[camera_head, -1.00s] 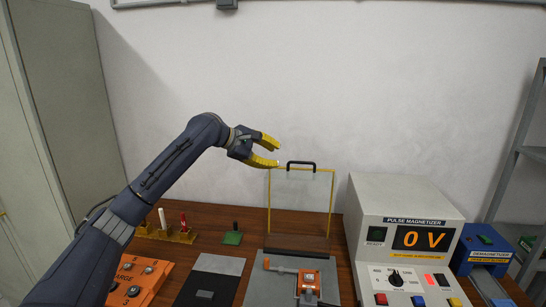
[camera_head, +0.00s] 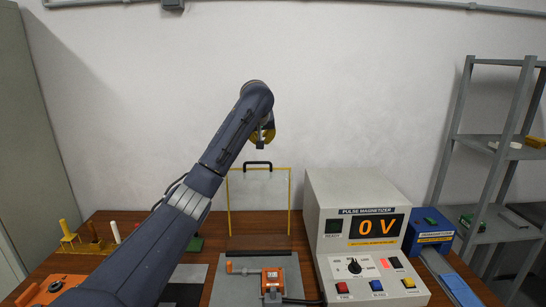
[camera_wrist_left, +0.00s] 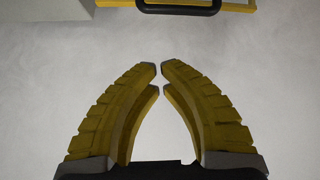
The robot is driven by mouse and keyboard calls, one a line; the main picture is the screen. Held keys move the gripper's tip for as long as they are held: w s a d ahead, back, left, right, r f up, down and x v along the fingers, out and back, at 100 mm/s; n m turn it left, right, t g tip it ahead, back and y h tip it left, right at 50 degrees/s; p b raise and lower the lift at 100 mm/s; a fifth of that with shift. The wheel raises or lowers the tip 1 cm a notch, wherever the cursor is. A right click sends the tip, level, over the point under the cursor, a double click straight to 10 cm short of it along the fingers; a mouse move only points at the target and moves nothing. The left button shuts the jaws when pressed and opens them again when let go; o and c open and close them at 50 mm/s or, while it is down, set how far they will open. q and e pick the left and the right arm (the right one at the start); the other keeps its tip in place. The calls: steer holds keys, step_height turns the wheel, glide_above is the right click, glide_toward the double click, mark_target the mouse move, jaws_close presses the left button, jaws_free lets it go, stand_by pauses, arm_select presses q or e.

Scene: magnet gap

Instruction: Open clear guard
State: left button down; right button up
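The clear guard (camera_head: 259,205) is a see-through panel in a thin yellow frame, standing upright at the back of the table. A black handle (camera_head: 257,165) is on its top edge. My left gripper (camera_head: 262,138) has yellow fingers and is above the handle, apart from it. In the left wrist view the fingertips (camera_wrist_left: 159,70) nearly meet with only a sliver between them, and nothing is held. The handle (camera_wrist_left: 178,7) shows at the top edge of that view, beyond the fingertips. My right gripper is not in view.
The pulse magnetizer (camera_head: 324,188), reading 0 V, stands right of the guard. An orange clamp (camera_head: 272,280) sits on a grey plate in front of it. A blue demagnetizer (camera_head: 431,232) and grey shelves are farther right.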

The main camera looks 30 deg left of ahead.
arm_select(q)
steer(key=shift+s+a+m, duration=0.35)
steer(key=shift+a+m, duration=0.15)
steer(key=shift+a, duration=0.05)
steer(key=shift+w+f, duration=0.1)
steer(key=shift+f, duration=0.1)
steer(key=x, duration=1)
steer(key=shift+s+d, duration=0.3)
steer(key=shift+s, duration=0.35)
steer(key=shift+s+d, duration=0.3)
steer(key=shift+s, duration=0.35)
steer(key=shift+s+d, duration=0.3)
steer(key=shift+s, duration=0.3)
